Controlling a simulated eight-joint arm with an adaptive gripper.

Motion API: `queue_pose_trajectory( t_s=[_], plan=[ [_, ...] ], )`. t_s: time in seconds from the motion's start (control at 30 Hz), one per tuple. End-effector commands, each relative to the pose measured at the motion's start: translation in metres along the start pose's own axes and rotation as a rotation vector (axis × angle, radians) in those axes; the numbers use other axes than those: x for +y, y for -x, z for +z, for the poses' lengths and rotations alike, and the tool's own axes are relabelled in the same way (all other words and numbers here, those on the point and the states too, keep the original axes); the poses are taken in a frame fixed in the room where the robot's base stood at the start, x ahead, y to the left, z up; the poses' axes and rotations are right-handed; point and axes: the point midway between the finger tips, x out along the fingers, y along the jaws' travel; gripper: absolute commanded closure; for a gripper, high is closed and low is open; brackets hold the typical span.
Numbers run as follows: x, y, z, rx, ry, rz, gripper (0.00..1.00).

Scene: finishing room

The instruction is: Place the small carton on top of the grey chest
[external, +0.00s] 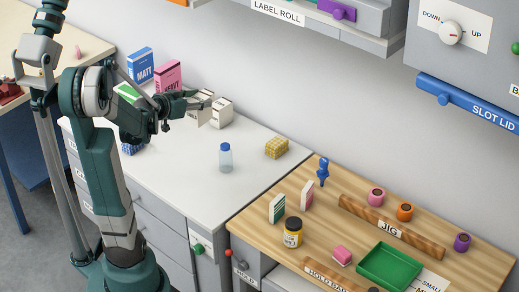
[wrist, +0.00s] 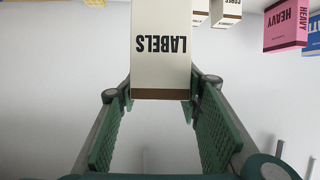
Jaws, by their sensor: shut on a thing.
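My gripper (external: 192,104) reaches in over the pale top of the grey drawer unit. In the wrist view its two green pads (wrist: 161,92) are closed on either side of a cream carton marked LABELS (wrist: 161,45), with a brown band along one end. The lettering appears upside down there. In the external view white cartons (external: 222,113) cluster at the fingertips, and I cannot tell exactly where the held one ends. I take the grey drawer unit (external: 200,194) for the grey chest. I cannot tell whether the held carton touches its top.
Similar cartons (wrist: 227,12) stand close by. Blue MATT (external: 140,66) and pink HEAVY (external: 167,76) boxes stand behind. A wooden bench (external: 470,262) adjoins at right.

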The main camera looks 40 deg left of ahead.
Motion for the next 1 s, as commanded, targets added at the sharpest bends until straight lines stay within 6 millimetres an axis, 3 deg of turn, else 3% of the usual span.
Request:
queue_pose_trajectory(
  t_s=[0.5,1.0],
  plan=[
    [-0.038,0.056,-0.024,0.000,-0.044,0.106,0.82],
    [-0.058,0.089,-0.046,-0.001,-0.060,0.141,0.82]
  ],
)
